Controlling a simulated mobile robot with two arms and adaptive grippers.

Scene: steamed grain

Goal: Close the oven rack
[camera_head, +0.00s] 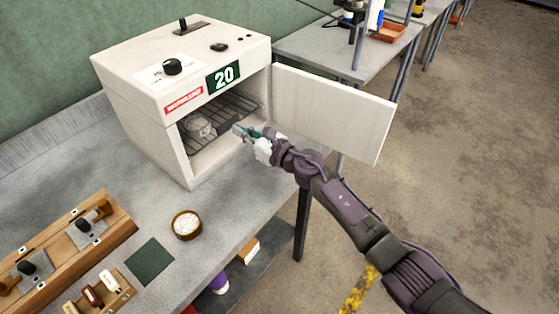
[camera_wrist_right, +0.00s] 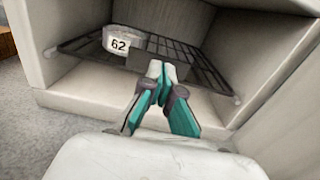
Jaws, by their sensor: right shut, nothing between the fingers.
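The white oven (camera_head: 165,100) stands on the grey bench with its door (camera_head: 335,110) swung wide open to the right. Inside, a dark wire oven rack (camera_head: 232,112) carries a clear round container (camera_head: 200,124); in the wrist view the container (camera_wrist_right: 122,42) bears the label "62". The rack (camera_wrist_right: 205,72) has a dark front plate (camera_wrist_right: 155,58) in the wrist view. My right gripper (camera_head: 240,130) is shut and empty at the oven opening. In the wrist view its fingertips (camera_wrist_right: 160,72) appear at the rack's front plate; I cannot tell whether they touch. My left gripper is not in view.
A small bowl of white grains (camera_head: 187,225) and a dark green mat (camera_head: 149,262) lie on the bench before the oven. The floor (camera_head: 470,170) at right is largely clear.

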